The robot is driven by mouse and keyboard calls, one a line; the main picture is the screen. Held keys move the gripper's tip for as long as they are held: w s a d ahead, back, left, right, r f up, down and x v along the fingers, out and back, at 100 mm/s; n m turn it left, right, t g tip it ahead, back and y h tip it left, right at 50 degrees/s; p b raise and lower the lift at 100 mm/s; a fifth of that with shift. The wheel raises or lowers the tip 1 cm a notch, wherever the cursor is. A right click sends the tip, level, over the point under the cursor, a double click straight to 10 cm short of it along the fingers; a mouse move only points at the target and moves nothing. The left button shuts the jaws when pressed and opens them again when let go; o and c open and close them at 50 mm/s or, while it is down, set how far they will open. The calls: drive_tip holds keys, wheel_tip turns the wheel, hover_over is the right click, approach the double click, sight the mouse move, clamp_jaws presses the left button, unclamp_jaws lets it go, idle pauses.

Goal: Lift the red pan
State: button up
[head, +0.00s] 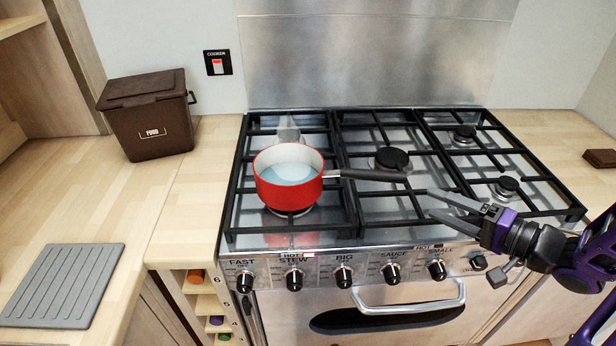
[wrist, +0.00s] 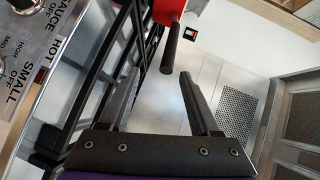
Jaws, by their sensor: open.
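The red pan (head: 288,189) sits on the left front part of the cooker's grate in the head view. It is upright, with a pale inside that seems to hold water. Its dark handle (head: 374,175) points right, towards my gripper. My gripper (head: 432,203) is open and empty, to the right of the handle's end and apart from it. In the wrist view the handle (wrist: 171,48) shows beyond the open fingers, its end roughly between them in the picture, and part of the red pan (wrist: 168,10) shows at the top edge.
Black grates (head: 400,210) and burners cover the hob. Control knobs (head: 343,277) line the cooker's front, above an oven handle (head: 410,297). A brown food bin (head: 150,130) and a grey ridged board (head: 62,285) are on the left worktop. A metal splashback (head: 370,60) rises behind.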

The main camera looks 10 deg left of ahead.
sight(378, 178)
drive_tip(key=shift+m+y, duration=0.5)
drive_tip(key=shift+m, duration=0.3)
drive_tip(key=shift+s+a+r+b+x, duration=0.2)
drive_tip(key=shift+b+x, duration=0.3)
drive_tip(key=shift+x, duration=2.2)
drive_tip(key=shift+s+a+r+b+x, duration=0.15)
drive_tip(key=shift+b+x, duration=0.35)
drive_tip(key=shift+x, duration=2.25)
drive_tip(key=shift+s+a+r+b+x, duration=0.1)
drive_tip(key=shift+s+b+x, duration=0.3)
drive_tip(key=shift+x, duration=2.3)
drive_tip(key=shift+w, duration=0.15)
clamp_jaws()
drive_tip(key=shift+r, duration=0.2)
